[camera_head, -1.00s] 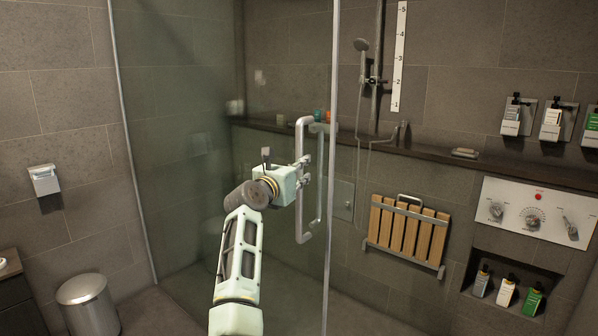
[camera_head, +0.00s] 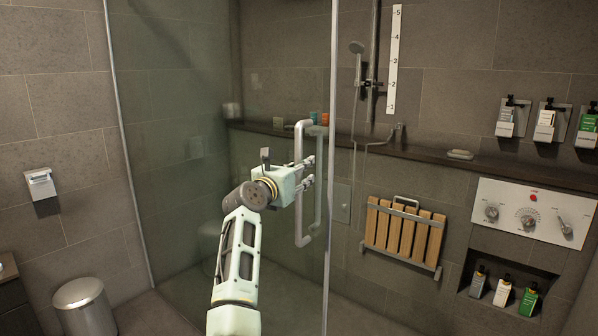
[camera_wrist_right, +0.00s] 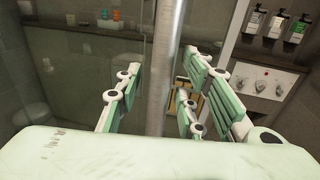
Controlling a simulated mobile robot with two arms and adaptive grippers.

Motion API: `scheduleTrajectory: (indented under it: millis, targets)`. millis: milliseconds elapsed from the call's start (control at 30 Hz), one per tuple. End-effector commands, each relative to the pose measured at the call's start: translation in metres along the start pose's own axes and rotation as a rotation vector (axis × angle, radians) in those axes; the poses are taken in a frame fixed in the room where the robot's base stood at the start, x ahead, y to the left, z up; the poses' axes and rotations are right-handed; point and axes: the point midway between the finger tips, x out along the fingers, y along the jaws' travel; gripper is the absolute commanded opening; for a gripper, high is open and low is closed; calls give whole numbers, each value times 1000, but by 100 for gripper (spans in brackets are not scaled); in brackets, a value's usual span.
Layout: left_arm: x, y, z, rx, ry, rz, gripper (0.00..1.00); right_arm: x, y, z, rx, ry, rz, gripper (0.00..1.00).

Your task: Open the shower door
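The shower door (camera_head: 190,110) is a clear glass panel with a metal edge strip in the head view. A vertical silver door handle (camera_head: 300,228) stands near that edge. My right gripper (camera_head: 309,172) is at the handle, with its fingers at mid-height of the bar. In the right wrist view the handle bar (camera_wrist_right: 168,60) runs between the spread green finger pads, with gaps visible on both sides. The gripper is open around the bar. I cannot tell whether the door is ajar. My left gripper is not in view.
Inside the shower are a folded wooden seat (camera_head: 404,232), a control panel (camera_head: 531,213), a shower head (camera_head: 357,47) and wall dispensers (camera_head: 545,122). A metal bin (camera_head: 84,308) stands at the lower left. A dark ledge (camera_head: 430,152) runs along the back wall.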

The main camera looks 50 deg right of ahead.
Motion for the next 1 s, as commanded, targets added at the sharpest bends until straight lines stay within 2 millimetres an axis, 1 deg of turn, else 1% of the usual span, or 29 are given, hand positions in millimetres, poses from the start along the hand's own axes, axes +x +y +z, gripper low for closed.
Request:
scheduleTrajectory:
  millis: [67,300,433,600,867,933,1000]
  targets:
    - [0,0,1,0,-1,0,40,-8,1,-1,0,0,2,36]
    - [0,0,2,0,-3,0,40,-48,1,-1,0,1,2,36]
    - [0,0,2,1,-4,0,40,-65,1,-1,0,1,1,36]
    - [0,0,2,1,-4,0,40,-73,0,-1,-1,1,-1,36]
    - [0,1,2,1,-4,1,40,-73,0,0,-5,-1,-1,36]
    - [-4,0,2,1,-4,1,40,-74,4,0,-40,-15,5,36]
    - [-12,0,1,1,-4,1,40,-77,16,0,-139,-58,21,36]
